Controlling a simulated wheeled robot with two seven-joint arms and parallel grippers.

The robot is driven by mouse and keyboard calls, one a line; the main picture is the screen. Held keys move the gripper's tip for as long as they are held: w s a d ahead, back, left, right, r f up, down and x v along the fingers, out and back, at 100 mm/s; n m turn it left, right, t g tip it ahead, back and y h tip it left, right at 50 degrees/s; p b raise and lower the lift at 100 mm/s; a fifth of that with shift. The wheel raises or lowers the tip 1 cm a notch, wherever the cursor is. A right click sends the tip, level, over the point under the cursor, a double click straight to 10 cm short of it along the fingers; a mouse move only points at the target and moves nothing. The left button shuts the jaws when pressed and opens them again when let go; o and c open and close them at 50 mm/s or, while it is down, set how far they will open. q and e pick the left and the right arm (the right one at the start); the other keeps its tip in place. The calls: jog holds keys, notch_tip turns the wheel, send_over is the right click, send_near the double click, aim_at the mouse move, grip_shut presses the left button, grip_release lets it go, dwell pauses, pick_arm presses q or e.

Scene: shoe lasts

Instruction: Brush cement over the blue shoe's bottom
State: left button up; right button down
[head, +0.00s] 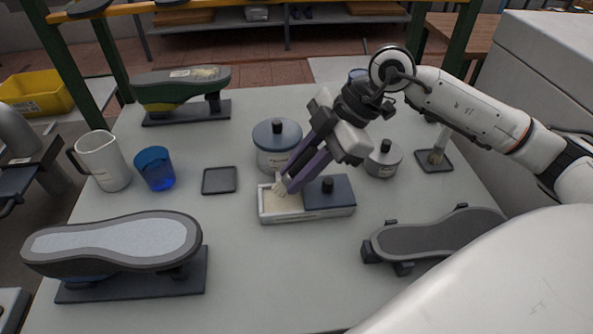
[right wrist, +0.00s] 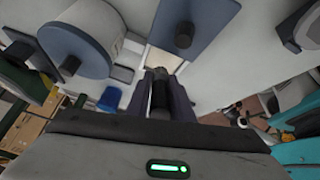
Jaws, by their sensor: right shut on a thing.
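The blue shoe (head: 85,282) is sole-up on a last with a dark base at the front left. Its pale grey bottom (head: 115,239) faces up; only a little blue upper shows below it. My right gripper (head: 306,160) is shut on a brush, pointing down and left. The brush's pale bristles (head: 280,186) are at the open left part of a white cement box (head: 285,214). I cannot tell if they touch the cement. A dark lid (head: 330,193) covers the box's right part. In the right wrist view the brush handle (right wrist: 160,92) is between the fingers. My left gripper does not show.
A green shoe (head: 182,88) stands at the back left, a dark sole-shaped piece (head: 430,238) at the front right. A lidded pot (head: 278,150), smaller pot (head: 383,158), second brush (head: 438,150), white jug (head: 103,160), blue cup (head: 155,168) and dark pad (head: 219,180) surround the box.

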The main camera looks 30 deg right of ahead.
aim_at(296, 164)
notch_tip(296, 164, up, 3)
jog(key=shift+f+p, duration=0.15)
jog(key=shift+p, duration=0.8)
jog(key=shift+r+p, duration=0.65)
jog(key=shift+r, duration=0.35)
jog(key=shift+a+f, duration=0.1)
